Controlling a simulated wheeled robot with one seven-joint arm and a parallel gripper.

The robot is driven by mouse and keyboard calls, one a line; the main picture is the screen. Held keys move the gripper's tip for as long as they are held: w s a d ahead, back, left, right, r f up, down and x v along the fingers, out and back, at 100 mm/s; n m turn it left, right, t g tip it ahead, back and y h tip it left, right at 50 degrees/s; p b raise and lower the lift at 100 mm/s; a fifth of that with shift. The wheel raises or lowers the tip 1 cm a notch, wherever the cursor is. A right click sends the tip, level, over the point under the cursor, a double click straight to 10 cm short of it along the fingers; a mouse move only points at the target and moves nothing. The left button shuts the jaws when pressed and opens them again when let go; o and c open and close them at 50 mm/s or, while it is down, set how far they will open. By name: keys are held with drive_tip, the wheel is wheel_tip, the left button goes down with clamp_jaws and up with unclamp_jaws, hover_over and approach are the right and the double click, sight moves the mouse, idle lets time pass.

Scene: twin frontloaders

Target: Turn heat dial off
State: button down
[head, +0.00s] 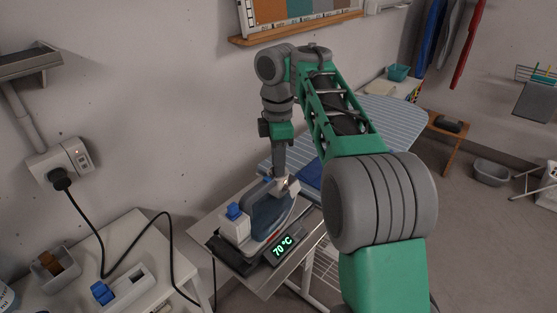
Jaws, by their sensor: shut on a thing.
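A blue and white iron (264,217) rests on a dark base on a small metal shelf. A display (283,246) in front of it reads 70 °C in green. My gripper (284,184) points down at the upper far end of the iron, shut at a small part there that appears to be the heat dial. The fingers and the iron's body largely hide this part, so its setting cannot be read.
A white side table (140,242) at the lower left holds a box with a blue top and a small bin. A black cable runs from the wall socket (66,165) over it. A striped ironing board (392,122) stands behind my arm. Open floor lies at the right.

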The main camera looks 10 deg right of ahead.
drive_tip(key=n, duration=0.3)
drive_tip(key=shift+n, duration=0.4)
drive_tip(key=shift+n+p, duration=0.4)
drive_tip(key=shift+n, duration=1.5)
drive_tip(key=c, duration=1.1)
unclamp_jaws()
drive_tip(key=shift+r, duration=0.1)
wheel_tip(320, 180, up, 8)
drive_tip(key=p, duration=0.7)
drive_tip(key=shift+f, duration=0.2)
